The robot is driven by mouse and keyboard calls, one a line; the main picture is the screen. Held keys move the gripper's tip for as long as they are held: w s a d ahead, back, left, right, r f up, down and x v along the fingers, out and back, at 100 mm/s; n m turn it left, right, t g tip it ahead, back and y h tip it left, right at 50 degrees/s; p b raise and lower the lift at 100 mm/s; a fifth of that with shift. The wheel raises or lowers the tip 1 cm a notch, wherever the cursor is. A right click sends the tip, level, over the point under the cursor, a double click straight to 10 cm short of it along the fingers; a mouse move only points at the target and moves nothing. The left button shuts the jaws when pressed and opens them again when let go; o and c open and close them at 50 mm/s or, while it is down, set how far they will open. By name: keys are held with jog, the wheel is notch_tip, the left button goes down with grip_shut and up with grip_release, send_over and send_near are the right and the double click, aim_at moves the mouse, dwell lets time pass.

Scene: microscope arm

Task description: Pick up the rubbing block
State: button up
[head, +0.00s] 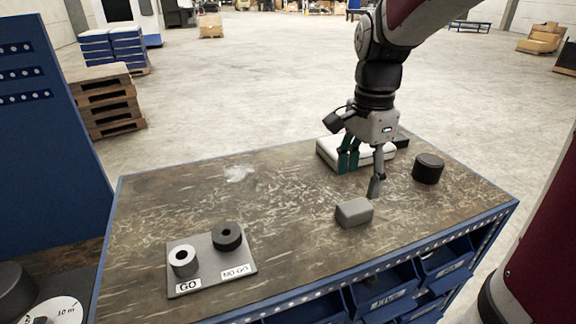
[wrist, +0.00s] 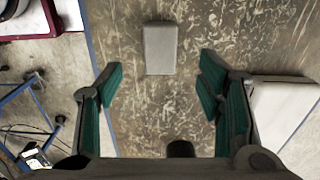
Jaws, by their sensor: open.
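A small grey block with rounded edges, which I take to be the rubbing block (head: 354,212), lies on the worn workbench top near its front edge. It also shows in the wrist view (wrist: 160,49), near the top, ahead of the fingers. My gripper (head: 362,175) is open and empty, above the bench, just behind the block in the head view. In the wrist view my green-padded fingers (wrist: 160,85) are spread wide, with bare bench between them. The block lies apart from the fingers.
A white box-like object (head: 328,150) lies behind my gripper, close to the fingers. A GO/NO GO gauge plate (head: 207,279) with two cylinders sits at left. The bench middle (head: 280,215) is clear; open drawers (head: 383,285) line the front.

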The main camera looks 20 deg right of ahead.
aim_at(355, 206)
notch_tip(355, 206, down, 9)
jog(key=shift+d+r, duration=0.15)
jog(key=shift+r, duration=0.05)
dwell(0.3)
jog(key=c, duration=1.4)
jog(key=shift+o, duration=0.2)
jog(key=shift+r, duration=0.1)
jog(key=shift+r, duration=0.45)
jog(key=r, duration=0.2)
jog(key=shift+s+r, duration=0.35)
jog(key=shift+s, duration=0.05)
jog(key=s+a+r, duration=0.1)
jog(key=s+a, duration=0.3)
jog(key=s, duration=1)
jog(key=shift+s+r+p, duration=0.15)
jog(key=shift+s+p, duration=0.15)
jog(key=shift+s, duration=0.05)
jog(key=shift+a, duration=0.1)
